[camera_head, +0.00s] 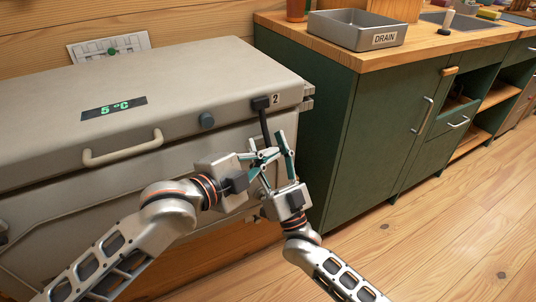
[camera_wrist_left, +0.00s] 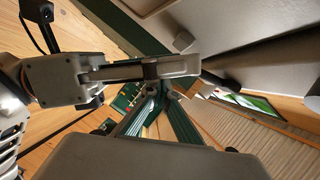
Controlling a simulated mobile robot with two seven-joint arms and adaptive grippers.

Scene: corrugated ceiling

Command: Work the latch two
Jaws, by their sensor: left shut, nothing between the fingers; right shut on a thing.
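The latch marked 2 (camera_head: 261,103) is a dark block near the right end of the grey chest's lid edge. Its black lever (camera_head: 265,127) hangs down from it, the lower end among my fingers. My left gripper (camera_head: 268,154) comes in from the left, shut and empty beside the lever's lower end. My right gripper (camera_head: 276,158) comes up from below, its teal fingers crossing close to the left ones. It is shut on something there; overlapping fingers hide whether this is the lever. In the left wrist view, the right gripper (camera_wrist_left: 140,72) crosses close in front.
Open wooden floor (camera_head: 440,230) lies at right.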

